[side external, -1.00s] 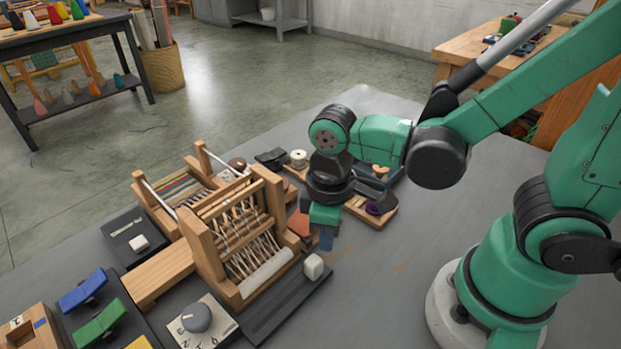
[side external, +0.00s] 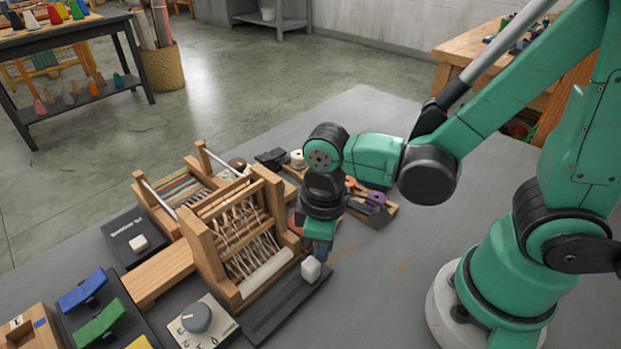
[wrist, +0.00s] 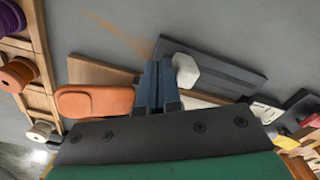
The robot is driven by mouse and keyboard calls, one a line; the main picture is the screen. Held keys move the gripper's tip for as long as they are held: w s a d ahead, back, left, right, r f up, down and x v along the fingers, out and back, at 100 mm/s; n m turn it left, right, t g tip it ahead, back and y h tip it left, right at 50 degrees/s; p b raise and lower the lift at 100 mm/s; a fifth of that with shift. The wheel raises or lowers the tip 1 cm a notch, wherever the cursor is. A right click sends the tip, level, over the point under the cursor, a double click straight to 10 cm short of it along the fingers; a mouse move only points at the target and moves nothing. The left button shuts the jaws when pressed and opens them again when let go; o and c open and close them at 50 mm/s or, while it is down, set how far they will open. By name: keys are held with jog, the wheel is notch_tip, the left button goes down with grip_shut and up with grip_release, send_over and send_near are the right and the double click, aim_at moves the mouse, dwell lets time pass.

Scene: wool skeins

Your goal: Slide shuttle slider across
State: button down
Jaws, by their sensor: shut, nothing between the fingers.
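The shuttle slider is a dark flat track (side external: 270,322) in front of the wooden loom, with a pale cube knob (side external: 311,269) near its far right end. In the wrist view the knob (wrist: 186,71) sits on the dark track (wrist: 235,75), just right of my fingertips. My gripper (side external: 321,257) is shut and empty, its blue fingers pointing down at the knob's far right side. In the wrist view the shut fingers (wrist: 158,75) are very close beside the knob. I cannot tell whether they touch it.
The wooden loom (side external: 275,208) with its threads stands left of my gripper. A dial box (side external: 210,325) and coloured paddles (side external: 101,325) lie at the near left. A spool rack (wrist: 35,50) is behind my gripper. The grey table to the right is clear.

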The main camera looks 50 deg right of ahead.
jog(key=shift+a, duration=4.65)
jog(key=shift+d, duration=0.25)
notch_tip(320, 180, up, 8)
jog(key=w+d+r+m+t, duration=0.1)
jog(key=w+d+m+t, duration=0.1)
jog(key=d, duration=0.6)
jog(key=w+d+r+m+t, duration=0.1)
jog(key=d+m+t, duration=0.3)
jog(key=d, duration=0.5)
jog(key=shift+w+r+t, duration=0.2)
jog(key=shift+w+t, duration=0.4)
jog(key=shift+w, duration=0.15)
